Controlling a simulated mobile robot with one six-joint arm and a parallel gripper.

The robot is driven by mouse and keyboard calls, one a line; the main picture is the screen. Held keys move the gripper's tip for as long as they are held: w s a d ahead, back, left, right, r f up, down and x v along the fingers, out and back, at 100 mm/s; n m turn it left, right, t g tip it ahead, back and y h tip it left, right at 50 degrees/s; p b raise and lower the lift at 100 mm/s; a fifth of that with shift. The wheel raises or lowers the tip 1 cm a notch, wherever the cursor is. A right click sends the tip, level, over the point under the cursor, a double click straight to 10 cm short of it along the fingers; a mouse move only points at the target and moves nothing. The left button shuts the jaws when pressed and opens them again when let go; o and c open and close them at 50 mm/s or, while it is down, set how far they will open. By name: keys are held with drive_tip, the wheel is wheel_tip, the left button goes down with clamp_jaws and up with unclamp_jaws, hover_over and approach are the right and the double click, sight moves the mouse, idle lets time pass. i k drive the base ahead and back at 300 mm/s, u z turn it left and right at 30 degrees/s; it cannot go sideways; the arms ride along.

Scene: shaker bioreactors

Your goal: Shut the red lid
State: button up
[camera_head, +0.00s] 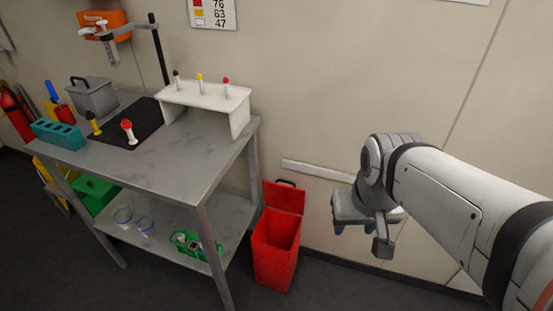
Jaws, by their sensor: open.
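The red bin (272,262) stands on the floor at the right of the grey table, against the wall side. Its red lid (284,196) is raised and leans back toward the wall, with a dark handle at its top edge. The bin's opening shows dark red inside. My gripper (362,240) is to the right of the bin, apart from the lid and at a similar picture height. It is open, with nothing seen in it; the arm's end partly hides the fingers.
The grey table (190,160) stands left of the bin, one leg close beside it. It bears a white rack (205,95), a teal block (58,134) and a grey box (93,97). A wall rail (315,170) runs behind the bin. The floor in front is clear.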

sight(289, 199)
drive_tip(key=u, duration=0.8)
drive_tip(key=i, duration=0.55)
drive_tip(key=z, duration=0.7)
drive_tip(key=i, duration=0.5)
